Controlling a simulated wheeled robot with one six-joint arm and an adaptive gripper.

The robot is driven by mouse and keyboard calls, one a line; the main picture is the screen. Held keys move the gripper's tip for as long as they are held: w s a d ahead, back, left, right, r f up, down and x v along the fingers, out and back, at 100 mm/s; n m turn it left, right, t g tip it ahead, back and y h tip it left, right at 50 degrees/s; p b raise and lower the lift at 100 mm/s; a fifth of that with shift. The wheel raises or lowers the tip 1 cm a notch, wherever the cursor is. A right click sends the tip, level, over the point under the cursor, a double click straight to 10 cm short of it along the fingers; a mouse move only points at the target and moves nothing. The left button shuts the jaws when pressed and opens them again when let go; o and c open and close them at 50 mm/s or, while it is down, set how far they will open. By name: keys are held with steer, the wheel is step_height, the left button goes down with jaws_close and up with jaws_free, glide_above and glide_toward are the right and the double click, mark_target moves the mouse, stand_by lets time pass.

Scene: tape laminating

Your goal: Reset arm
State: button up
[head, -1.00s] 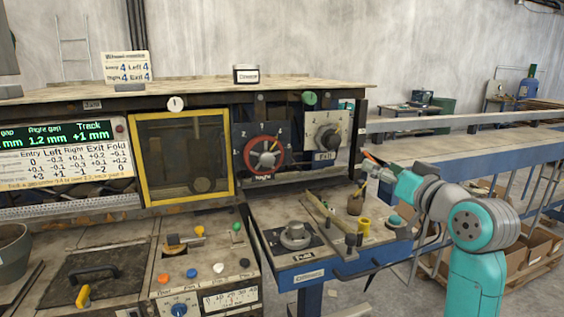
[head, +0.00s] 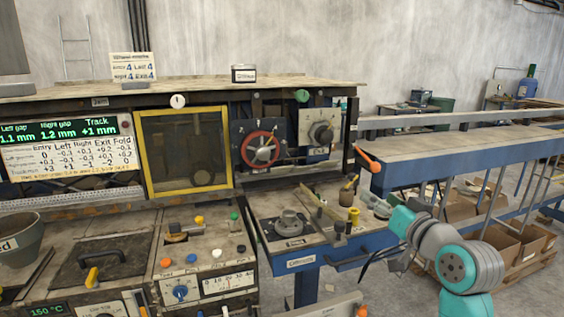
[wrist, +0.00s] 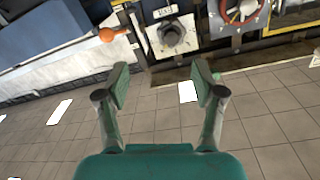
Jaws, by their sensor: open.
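My gripper (wrist: 163,95) is open and empty in the wrist view, its two fingers apart with floor tiles showing between and beyond them. In the head view my teal and grey arm is at the right, beside the blue machine table, and the gripper's fingertips cannot be made out clearly there. The wrist view shows the Fold dial (wrist: 173,35) beyond the fingers. The same dial (head: 322,133) is on the machine's right panel in the head view. An orange-ended lever (head: 368,159) sticks out at the machine's right end, apart from my gripper.
The red handwheel (head: 260,149) and yellow-framed window (head: 183,151) are on the machine front. A control panel with coloured buttons (head: 217,253) is in front. A long blue conveyor table (head: 450,160) runs right. Cardboard boxes (head: 528,246) lie under it.

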steer(key=s+f+m+h, duration=0.1)
steer(key=s+f, duration=0.3)
steer(key=f, duration=0.6)
steer(key=s+f+m+h, duration=0.15)
steer(key=s+f, duration=0.25)
steer(key=f, duration=0.6)
steer(key=s+a+f+g+h, duration=0.1)
steer(key=s+a+f+h, duration=0.1)
steer(key=s+f, duration=1.25)
steer(key=s, duration=0.6)
steer(key=s+f, duration=0.3)
steer(key=s, duration=0.5)
steer(key=s+r+n, duration=0.1)
steer(key=s, duration=0.8)
steer(key=s+a+r+n+g, duration=0.1)
steer(key=s+r, duration=0.1)
steer(key=s, duration=0.8)
steer(key=shift+a+r, duration=0.25)
steer(key=shift+r, duration=0.05)
